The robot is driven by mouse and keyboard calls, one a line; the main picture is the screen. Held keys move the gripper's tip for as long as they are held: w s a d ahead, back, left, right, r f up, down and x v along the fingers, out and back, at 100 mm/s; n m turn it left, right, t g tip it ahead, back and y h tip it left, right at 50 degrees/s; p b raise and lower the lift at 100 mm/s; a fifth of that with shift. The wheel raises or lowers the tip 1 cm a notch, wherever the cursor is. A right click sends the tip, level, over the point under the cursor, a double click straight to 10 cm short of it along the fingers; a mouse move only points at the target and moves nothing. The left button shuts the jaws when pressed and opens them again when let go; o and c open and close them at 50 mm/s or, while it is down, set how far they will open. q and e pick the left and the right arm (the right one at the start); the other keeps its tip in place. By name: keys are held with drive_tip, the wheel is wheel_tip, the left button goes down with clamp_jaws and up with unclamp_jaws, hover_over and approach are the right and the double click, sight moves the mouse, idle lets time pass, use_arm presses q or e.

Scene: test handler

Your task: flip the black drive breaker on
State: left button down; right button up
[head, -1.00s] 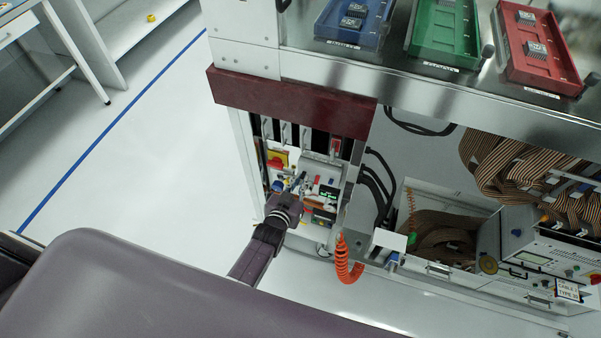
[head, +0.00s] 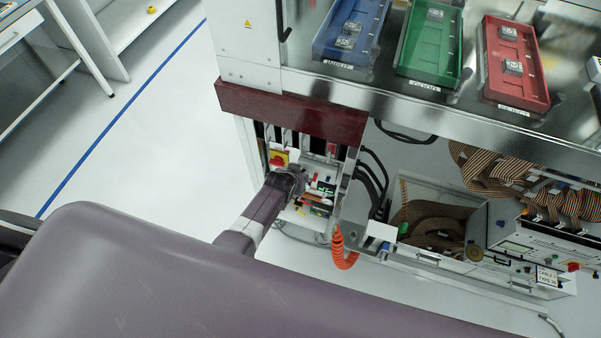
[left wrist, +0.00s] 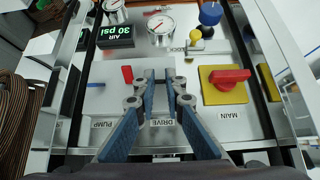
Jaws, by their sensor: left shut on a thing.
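The control panel (left wrist: 185,85) fills the left wrist view, with upside-down labels PUMP, DRIVE and MAIN. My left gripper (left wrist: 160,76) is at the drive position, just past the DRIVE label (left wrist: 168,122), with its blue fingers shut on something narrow. That is where the black drive breaker belongs; its lever is hidden between the fingers, so I cannot tell its position. In the head view my left gripper (head: 290,180) is at the panel in the cabinet's lower bay. My right gripper is not in view.
A red rotary main switch (left wrist: 230,77) on a yellow plate is right of the fingers. Gauges (left wrist: 160,24) and a green "30 psi" display (left wrist: 115,32) lie beyond. An orange coiled hose (head: 343,250) hangs beside the bay. Floor left of the cabinet is clear.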

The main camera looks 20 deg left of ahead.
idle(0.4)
use_arm(q)
drive_tip(key=c, duration=2)
unclamp_jaws()
drive_tip(key=shift+c, duration=0.2)
drive_tip(key=shift+o, duration=0.3)
drive_tip(key=shift+r, duration=0.1)
drive_tip(key=v, duration=1.1)
drive_tip(key=shift+s+r, duration=0.25)
drive_tip(key=shift+r, duration=0.05)
